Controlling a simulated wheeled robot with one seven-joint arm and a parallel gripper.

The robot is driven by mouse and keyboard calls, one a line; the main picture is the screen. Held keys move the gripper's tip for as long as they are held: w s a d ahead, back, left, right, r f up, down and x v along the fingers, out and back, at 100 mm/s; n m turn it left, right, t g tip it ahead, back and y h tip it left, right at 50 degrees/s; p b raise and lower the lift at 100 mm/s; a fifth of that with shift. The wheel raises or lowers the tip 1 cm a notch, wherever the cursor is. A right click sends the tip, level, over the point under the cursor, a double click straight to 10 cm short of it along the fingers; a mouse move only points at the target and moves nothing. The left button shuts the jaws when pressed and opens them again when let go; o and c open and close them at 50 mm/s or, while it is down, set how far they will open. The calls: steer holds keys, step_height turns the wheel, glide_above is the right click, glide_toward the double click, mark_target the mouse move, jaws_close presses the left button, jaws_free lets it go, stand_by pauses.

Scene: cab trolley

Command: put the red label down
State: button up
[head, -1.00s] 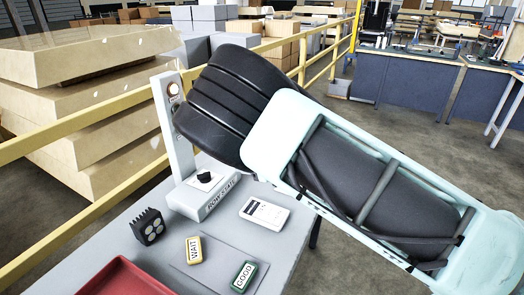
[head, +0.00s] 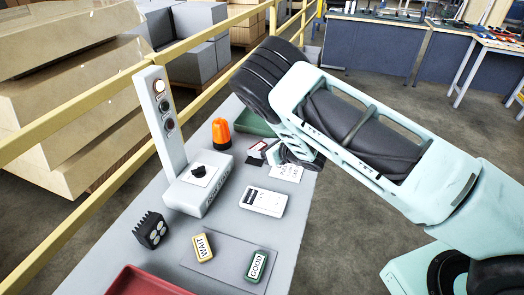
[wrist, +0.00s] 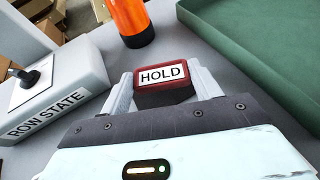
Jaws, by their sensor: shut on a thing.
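The red label (wrist: 165,74), a small red block with a white face reading HOLD, is between the fingertips of my gripper (wrist: 164,88) in the wrist view. My gripper is shut on it. In the head view the label (head: 257,150) shows small at the gripper's end, partly hidden by my arm, over the far part of the grey table. I cannot tell whether it touches the table. The yellow WAIT label (head: 202,246) and green GOOD label (head: 257,265) sit on a grey plate (head: 226,258) at the near end.
An orange beacon (head: 220,134) and a green tray (head: 253,122) stand close to my gripper. The ROW STATE box (head: 199,187) with its post is at left. A white device (head: 263,201), black lamp (head: 151,230) and red tray (head: 145,283) are nearer. A yellow rail (head: 104,92) runs behind.

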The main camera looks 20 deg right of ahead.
steer(key=shift+f, duration=1.05)
steer(key=shift+f, duration=0.15)
steer(key=o, duration=0.9)
steer(key=shift+o, duration=0.2)
